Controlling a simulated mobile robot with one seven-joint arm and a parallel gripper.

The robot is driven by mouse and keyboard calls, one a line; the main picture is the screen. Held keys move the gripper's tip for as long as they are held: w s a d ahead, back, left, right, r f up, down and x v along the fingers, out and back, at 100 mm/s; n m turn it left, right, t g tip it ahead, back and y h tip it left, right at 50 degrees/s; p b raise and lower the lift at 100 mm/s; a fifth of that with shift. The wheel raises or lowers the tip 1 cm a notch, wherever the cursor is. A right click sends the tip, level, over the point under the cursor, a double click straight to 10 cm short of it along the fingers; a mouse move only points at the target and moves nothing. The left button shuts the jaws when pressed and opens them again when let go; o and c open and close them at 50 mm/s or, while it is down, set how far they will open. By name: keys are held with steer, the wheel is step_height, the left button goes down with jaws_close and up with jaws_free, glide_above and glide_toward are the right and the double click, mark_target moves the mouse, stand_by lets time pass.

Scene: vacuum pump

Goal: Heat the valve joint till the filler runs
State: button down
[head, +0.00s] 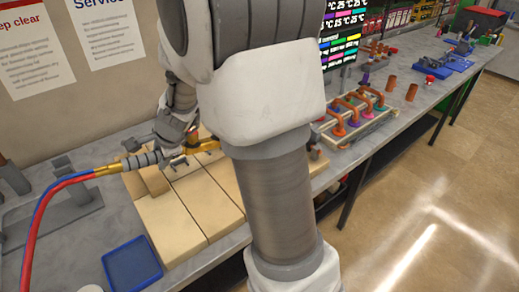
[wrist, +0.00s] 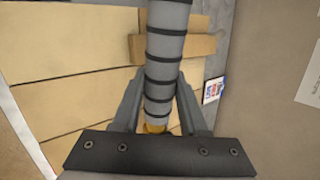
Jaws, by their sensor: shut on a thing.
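My gripper (head: 163,143) is shut on the grey ribbed handle (head: 140,160) of a torch. Red and blue hoses (head: 62,182) run from the handle's brass end to the lower left. In the wrist view, the handle (wrist: 166,45) lies between the two fingers of my gripper (wrist: 160,85). A brass-coloured part (head: 206,146) shows just right of my gripper, above the tan firebricks (head: 172,222); I cannot tell whether it belongs to the torch or the valve. My arm hides much of the work area. No flame or running filler can be made out, and the valve joint is not clearly visible.
A blue tray (head: 132,266) lies at the bench's front left. A rack of copper pipes with coloured rings (head: 352,112) stands right of my arm. Loose copper pieces (head: 411,92) stand farther along the bench. The floor (head: 430,190) at right is clear.

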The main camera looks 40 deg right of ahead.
steer(key=shift+s+d+r, duration=0.1)
steer(key=shift+d+r, duration=0.05)
steer(key=shift+r, duration=0.2)
stand_by(0.4)
stand_by(1.8)
step_height(320, 180, up, 11)
steer(key=p, duration=1)
steer(key=shift+p, duration=0.35)
steer(key=shift+s, duration=0.1)
